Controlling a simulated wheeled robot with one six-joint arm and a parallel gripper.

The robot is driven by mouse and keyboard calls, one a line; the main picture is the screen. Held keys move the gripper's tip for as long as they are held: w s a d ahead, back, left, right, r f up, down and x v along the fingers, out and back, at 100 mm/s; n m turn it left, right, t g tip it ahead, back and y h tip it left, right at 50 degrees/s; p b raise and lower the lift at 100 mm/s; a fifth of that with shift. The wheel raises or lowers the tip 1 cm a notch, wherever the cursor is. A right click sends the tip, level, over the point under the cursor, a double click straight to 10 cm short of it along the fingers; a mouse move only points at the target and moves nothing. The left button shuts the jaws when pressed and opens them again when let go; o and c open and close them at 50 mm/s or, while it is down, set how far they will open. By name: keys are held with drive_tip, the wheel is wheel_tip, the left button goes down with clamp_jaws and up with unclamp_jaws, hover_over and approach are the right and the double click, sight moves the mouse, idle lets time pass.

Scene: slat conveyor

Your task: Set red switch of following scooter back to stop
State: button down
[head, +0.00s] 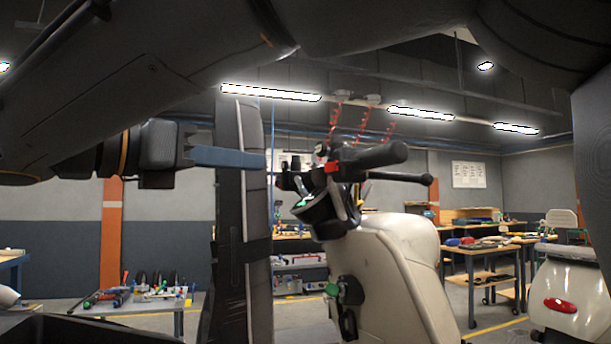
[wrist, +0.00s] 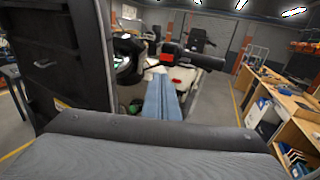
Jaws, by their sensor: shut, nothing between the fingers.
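A cream scooter (head: 395,255) stands right of centre in the head view, with black handlebars. Its red switch (head: 333,168) sits by the black right-hand grip (head: 380,156). The red switch also shows in the wrist view (wrist: 168,58), just beyond and slightly right of my fingertips. My gripper (head: 264,158) has blue fingers, shut and empty, pointing toward the handlebar from the left in the head view. In the wrist view my gripper (wrist: 161,77) shows its fingers together. A gap shows between fingertips and switch in the head view. The switch's setting is too small to tell.
A dark padded surface (wrist: 150,150) fills the lower wrist view. Another white scooter body (head: 570,290) with a red lamp is at right. Workbenches (head: 485,246) with tools stand behind.

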sight(331, 166)
drive_tip(key=p+x, duration=0.2)
drive_tip(key=x, duration=1.2)
drive_tip(key=shift+p, duration=0.4)
drive_tip(key=shift+f, duration=0.1)
